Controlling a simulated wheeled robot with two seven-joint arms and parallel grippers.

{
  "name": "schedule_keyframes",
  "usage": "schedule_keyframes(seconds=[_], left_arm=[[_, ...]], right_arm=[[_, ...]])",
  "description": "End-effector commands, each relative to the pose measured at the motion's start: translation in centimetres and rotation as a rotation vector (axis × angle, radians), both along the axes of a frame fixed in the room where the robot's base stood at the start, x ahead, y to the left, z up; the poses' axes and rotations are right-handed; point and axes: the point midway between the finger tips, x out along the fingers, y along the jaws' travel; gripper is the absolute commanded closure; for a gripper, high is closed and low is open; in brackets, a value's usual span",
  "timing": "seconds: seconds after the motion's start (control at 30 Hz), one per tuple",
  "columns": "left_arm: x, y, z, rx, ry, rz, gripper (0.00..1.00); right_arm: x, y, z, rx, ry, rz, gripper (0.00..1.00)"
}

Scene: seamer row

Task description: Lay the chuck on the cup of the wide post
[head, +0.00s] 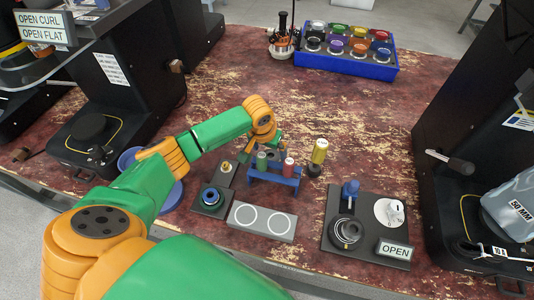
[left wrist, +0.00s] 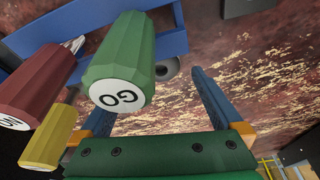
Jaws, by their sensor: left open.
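My left gripper (head: 263,149) is open at the blue gauge rack (head: 273,176); it also shows in the left wrist view (left wrist: 160,90). A green GO handle (left wrist: 122,55) stands by its fingers there and hides part of one finger; I cannot tell whether they touch. A dark base (head: 209,209) left of the rack carries a round piece with a blue ring (head: 211,196) and a brass-topped post (head: 226,166). A black plate (head: 371,244) on the right carries a dark metal ringed piece (head: 345,232). I cannot tell which is the chuck or the wide post. My right gripper is out of view.
A grey block with two circles (head: 262,221) lies before the rack. A yellow-topped handle (head: 319,152) stands right of it. A blue-knobbed piece (head: 350,189), white disc (head: 390,212) and OPEN sign (head: 394,249) are on the black plate.

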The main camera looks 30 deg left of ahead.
Motion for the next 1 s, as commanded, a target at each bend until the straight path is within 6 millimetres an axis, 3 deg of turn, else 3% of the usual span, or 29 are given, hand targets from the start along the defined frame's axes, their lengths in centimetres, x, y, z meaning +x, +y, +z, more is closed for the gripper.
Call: schedule_keyframes(seconds=[0.13,0.37,0.47,0.73,0.77,1.0], left_arm=[[0.6,0.1,-2.6,0.001,0.001,0.001,0.0],[0.7,0.1,-2.8,0.001,0.0,0.0,0.0],[0.7,0.1,-2.8,0.001,0.0,0.001,0.22],[0.7,0.1,-2.8,0.0,0.001,0.002,0.94],[0.7,0.1,-2.8,0.0,0.0,0.002,1.0],[0.8,0.1,-2.1,0.0,-0.001,0.002,1.0]], right_arm=[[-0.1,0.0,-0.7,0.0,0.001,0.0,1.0],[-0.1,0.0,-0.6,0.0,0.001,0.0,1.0],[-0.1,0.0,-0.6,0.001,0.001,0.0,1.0],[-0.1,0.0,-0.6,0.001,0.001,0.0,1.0],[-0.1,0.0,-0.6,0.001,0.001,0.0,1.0],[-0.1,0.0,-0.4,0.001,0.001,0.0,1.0]])
